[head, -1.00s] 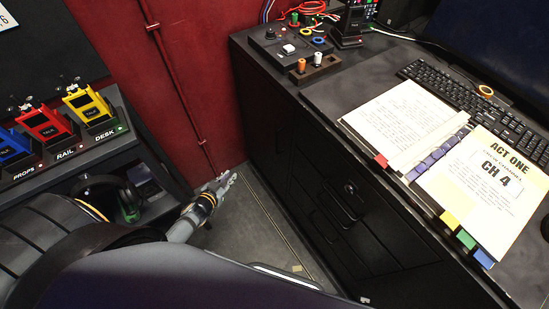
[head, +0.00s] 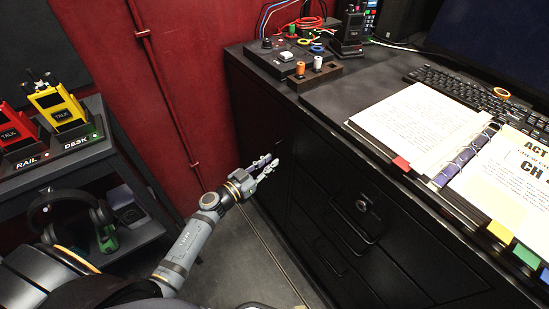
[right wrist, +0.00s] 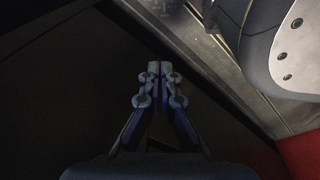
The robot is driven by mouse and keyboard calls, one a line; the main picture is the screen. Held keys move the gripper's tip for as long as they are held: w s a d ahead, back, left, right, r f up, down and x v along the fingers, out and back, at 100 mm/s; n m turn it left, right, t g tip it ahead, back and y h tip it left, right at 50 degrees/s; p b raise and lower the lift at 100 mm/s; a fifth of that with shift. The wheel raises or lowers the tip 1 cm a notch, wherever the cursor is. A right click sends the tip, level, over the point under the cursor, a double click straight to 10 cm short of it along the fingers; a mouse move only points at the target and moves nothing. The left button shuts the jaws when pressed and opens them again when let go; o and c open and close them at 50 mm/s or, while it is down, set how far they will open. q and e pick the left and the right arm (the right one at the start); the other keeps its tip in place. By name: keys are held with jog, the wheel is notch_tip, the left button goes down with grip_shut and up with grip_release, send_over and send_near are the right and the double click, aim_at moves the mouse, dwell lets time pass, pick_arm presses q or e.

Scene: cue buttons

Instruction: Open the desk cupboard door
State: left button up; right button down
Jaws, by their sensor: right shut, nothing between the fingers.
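The desk's black front (head: 300,185) has flush panels and dark pull handles (head: 350,228). A round lock (head: 362,205) sits above the handles. The panel at the far left of the desk, the likely cupboard door (head: 258,125), looks closed. My left gripper (head: 270,163) reaches in front of this panel, its fingers pointing toward it and slightly apart. Nothing shows between them, and I cannot tell whether they touch the panel. My right gripper (right wrist: 160,70) is shut and empty in the right wrist view, in front of a dark surface. It is not in the head view.
A shelf with TALK radios (head: 58,105) and headphones (head: 75,212) stands at the left. The desk top holds an open binder (head: 415,125), a keyboard (head: 480,100) and a button box (head: 285,62). A red wall (head: 180,90) closes the back. Grey floor (head: 240,250) is free between shelf and desk.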

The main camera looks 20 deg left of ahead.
aim_at(275, 170)
pick_arm(q)
jog(key=shift+x, duration=1.5)
grip_shut()
